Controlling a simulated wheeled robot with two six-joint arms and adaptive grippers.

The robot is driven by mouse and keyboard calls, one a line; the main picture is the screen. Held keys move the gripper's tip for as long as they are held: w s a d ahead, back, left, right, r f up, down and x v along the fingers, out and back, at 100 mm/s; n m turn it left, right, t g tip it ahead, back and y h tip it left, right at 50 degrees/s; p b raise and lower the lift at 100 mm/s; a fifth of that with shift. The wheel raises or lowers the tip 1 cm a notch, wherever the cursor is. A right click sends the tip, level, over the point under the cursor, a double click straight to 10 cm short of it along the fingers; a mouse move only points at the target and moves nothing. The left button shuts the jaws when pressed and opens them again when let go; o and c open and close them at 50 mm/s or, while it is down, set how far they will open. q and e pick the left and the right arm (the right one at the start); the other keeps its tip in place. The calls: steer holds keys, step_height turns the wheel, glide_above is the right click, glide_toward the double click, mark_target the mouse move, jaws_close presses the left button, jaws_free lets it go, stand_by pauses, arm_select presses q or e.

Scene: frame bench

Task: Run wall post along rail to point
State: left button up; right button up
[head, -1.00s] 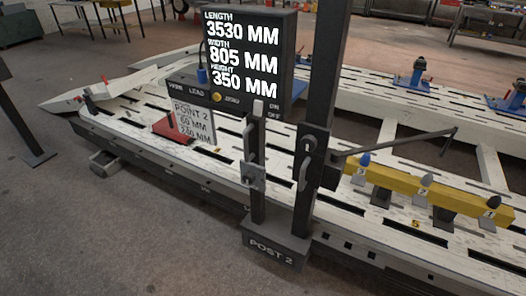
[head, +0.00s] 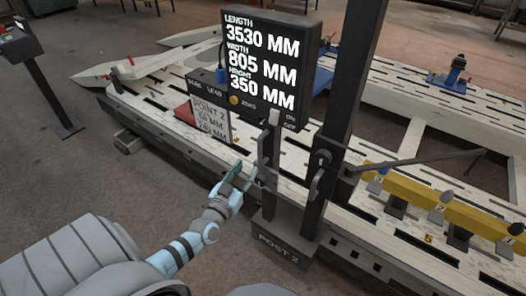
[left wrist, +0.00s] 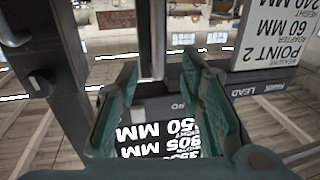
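The dark wall post (head: 350,90) stands upright at the near side of the frame bench, on a base labelled POST 2 (head: 283,250). A metal handle (head: 268,150) sits on its left side. A screen (head: 262,65) on it reads length 3530, width 805 and height 350 MM. A card (head: 210,120) marked POINT 2 hangs below the screen. My left gripper (head: 237,174) is just left of the handle and looks apart from it. In the left wrist view its two green fingers (left wrist: 158,95) are spread with nothing held between them. My right gripper is out of view.
The white slotted bench (head: 165,125) runs behind the post. A yellow bar (head: 440,205) with numbered holders lies to the right, under a thin arm (head: 420,162) reaching from the post. A stand (head: 50,90) is at far left.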

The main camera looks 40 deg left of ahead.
mark_target(259, 153)
arm_select(q)
steer(key=b+x, duration=0.1)
steer(key=x, duration=0.2)
steer(key=b+x, duration=0.1)
steer(key=x, duration=0.2)
steer(key=f+b+x, duration=0.1)
steer(key=x, duration=0.2)
steer(key=shift+w+d+b, duration=0.15)
steer(key=shift+w+b, duration=0.15)
steer(key=shift+w, duration=0.4)
steer(key=shift+w+a+r, duration=0.1)
steer(key=shift+a+r, duration=0.1)
steer(key=shift+a, duration=0.05)
steer(key=shift+r, duration=0.1)
steer(key=shift+c, duration=0.5)
jaws_close()
